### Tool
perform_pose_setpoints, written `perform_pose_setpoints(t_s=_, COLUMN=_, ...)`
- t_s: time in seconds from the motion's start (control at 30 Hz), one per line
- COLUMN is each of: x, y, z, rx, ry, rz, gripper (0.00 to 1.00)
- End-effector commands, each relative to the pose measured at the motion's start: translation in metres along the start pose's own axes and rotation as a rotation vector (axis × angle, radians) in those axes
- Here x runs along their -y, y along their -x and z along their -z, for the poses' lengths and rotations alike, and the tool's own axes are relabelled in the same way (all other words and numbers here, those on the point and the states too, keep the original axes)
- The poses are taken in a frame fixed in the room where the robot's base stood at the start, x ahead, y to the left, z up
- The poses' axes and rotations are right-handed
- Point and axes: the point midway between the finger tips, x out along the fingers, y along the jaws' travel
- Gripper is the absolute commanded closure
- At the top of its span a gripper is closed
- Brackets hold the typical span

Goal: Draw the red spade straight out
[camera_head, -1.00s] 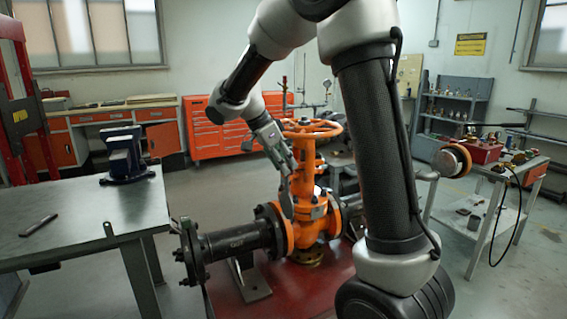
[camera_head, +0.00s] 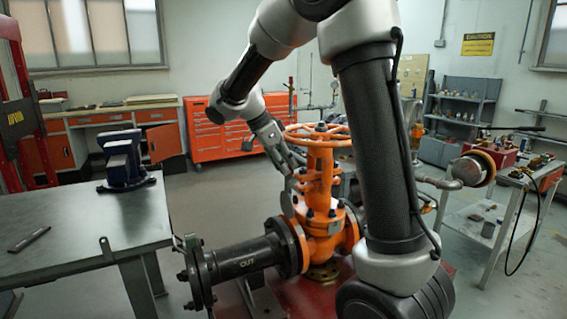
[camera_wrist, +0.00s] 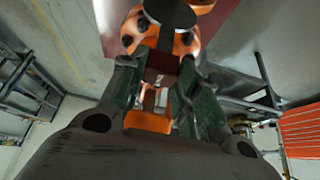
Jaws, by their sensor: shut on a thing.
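My gripper (camera_head: 288,178) points down just left of the orange gate valve (camera_head: 322,220). In the wrist view my gripper (camera_wrist: 163,68) has its dark green jaws shut on a dark red block, which I take as the red spade's handle (camera_wrist: 163,61). A dark round disc (camera_wrist: 168,12) shows beyond it. In the head view a grey disc (camera_head: 287,203) hangs below the jaws, over the flange joint of the black pipe (camera_head: 245,257). I cannot tell whether its lower edge is clear of the flanges. The jaws hide much of the handle.
The orange handwheel (camera_head: 317,135) stands close right of my gripper. A grey workbench (camera_head: 90,225) with a blue vise (camera_head: 125,160) is at left. A loaded cart (camera_head: 490,212) is at right. Open floor (camera_head: 215,190) lies behind the pipe.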

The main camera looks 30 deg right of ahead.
Motion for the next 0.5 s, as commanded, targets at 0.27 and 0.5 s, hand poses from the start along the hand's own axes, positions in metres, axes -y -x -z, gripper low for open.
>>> perform_pose_setpoints(t_s=0.27, x=0.000, y=-0.004, z=-0.002, rx=-0.001, ry=0.000, rz=0.000, gripper=1.00)
perform_pose_setpoints(t_s=0.5, x=0.000, y=-0.014, z=-0.008, rx=-0.001, ry=0.001, rz=-0.001, gripper=1.00)
